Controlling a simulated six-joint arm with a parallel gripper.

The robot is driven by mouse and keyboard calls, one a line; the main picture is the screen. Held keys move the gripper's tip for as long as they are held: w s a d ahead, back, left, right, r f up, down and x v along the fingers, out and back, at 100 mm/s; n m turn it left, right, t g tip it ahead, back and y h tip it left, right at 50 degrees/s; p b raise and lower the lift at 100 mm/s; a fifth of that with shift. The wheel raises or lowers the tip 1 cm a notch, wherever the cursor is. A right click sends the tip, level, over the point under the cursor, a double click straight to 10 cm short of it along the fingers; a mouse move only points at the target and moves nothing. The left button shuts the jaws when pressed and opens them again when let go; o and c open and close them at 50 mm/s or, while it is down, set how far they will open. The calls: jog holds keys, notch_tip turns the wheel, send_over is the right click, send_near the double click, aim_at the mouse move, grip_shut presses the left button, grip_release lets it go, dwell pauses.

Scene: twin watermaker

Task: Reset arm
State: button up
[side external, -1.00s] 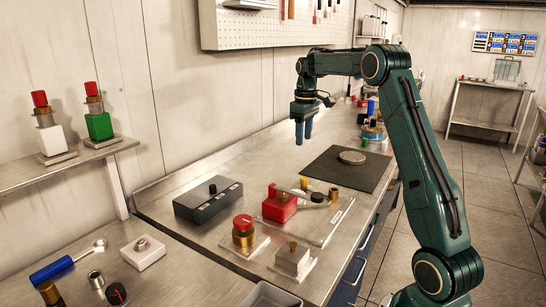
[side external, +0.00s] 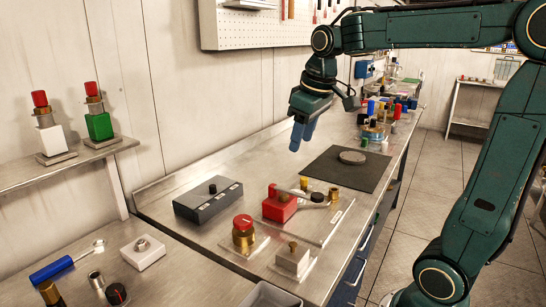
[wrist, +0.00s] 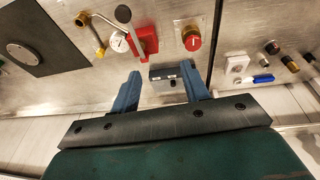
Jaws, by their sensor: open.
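My gripper (side external: 297,136) hangs above the steel bench with blue fingers pointing down, clear of everything below it. In the wrist view my gripper (wrist: 160,90) has its two blue fingers spread apart with nothing between them. Beneath it lie a dark grey box (side external: 208,199) with a black knob, a red block with a lever (side external: 279,205) on a clear plate, and a red-capped brass valve (side external: 243,232). The red block (wrist: 148,40) and the red cap (wrist: 192,38) also show in the wrist view.
A black mat (side external: 330,176) with a round grey disc (side external: 353,157) lies to the right. Several bottles and small parts crowd the bench's far end. A shelf (side external: 70,160) at left holds two red-topped fittings. A pegboard (side external: 270,25) hangs on the wall.

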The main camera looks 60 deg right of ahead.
jog(key=s+a+f+t, duration=0.1)
jog(key=s+a+f, duration=0.2)
jog(key=s, duration=0.4)
jog(key=s+a+f+t, duration=0.1)
jog(key=s+a+f, duration=0.2)
jog(key=s+a, duration=0.3)
jog(key=shift+s+a+t+y, duration=0.2)
jog(key=shift+s+t+y, duration=0.15)
jog(key=shift+s, duration=0.35)
